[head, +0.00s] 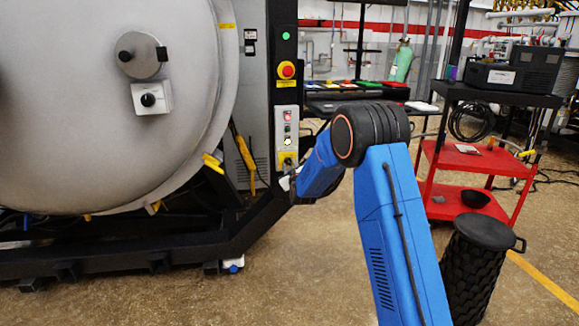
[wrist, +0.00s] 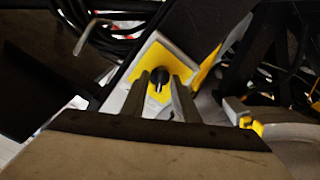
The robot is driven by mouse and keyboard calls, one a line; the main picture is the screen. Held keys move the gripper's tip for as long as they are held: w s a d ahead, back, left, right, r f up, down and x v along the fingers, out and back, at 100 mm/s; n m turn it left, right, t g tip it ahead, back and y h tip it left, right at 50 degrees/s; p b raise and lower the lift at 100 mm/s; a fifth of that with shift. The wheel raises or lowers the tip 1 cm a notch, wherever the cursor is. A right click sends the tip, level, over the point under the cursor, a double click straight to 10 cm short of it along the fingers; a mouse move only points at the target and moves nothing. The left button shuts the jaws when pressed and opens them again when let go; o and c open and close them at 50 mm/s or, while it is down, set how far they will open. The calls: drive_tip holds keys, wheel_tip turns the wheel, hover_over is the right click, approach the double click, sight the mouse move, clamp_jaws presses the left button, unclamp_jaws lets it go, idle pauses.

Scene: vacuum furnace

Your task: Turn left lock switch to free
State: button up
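A black knob (wrist: 160,78) sits on a yellow square plate (wrist: 152,60) with a pale surround in the wrist view. A pale handle stub on the knob points down between my fingers. My gripper (wrist: 161,80) is open, with one finger on each side of the knob; I cannot tell whether either touches it. No left or free marking is readable.
The large round furnace door (head: 90,130) fills the left, with a white knob box (head: 152,98) on it. A red emergency stop (head: 287,70) is above the panel. A red cart (head: 475,160) and black bin (head: 480,260) stand right. Dark cables (wrist: 110,45) lie beside the switch.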

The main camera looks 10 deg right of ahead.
clamp_jaws()
drive_tip(key=shift+m, duration=0.3)
drive_tip(key=m, duration=1.1)
idle(0.4)
drive_tip(key=shift+m, duration=0.3)
